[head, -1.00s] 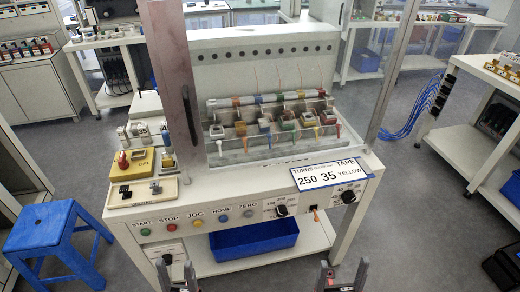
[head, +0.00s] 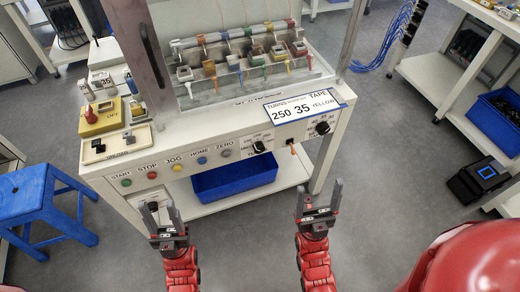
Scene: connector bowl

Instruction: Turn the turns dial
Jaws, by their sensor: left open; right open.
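The turns dial (head: 259,147) is a small black knob with a white pointer mark on the machine's white front panel, right of the row of coloured buttons. Small numbers ring it, too small to read surely. A second black dial (head: 322,128) sits further right on the panel. My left gripper (head: 161,211) is open and empty, low in front of the panel's left part. My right gripper (head: 318,196) is open and empty, below and right of the turns dial. Neither touches the panel.
A card (head: 297,108) on the machine reads TURNS 250, 35, TAPE YELLOW. Coloured buttons (head: 174,167) line the panel to the left. A blue bin (head: 234,178) stands on the shelf below. A blue stool (head: 40,205) is at the left. Open floor lies in front.

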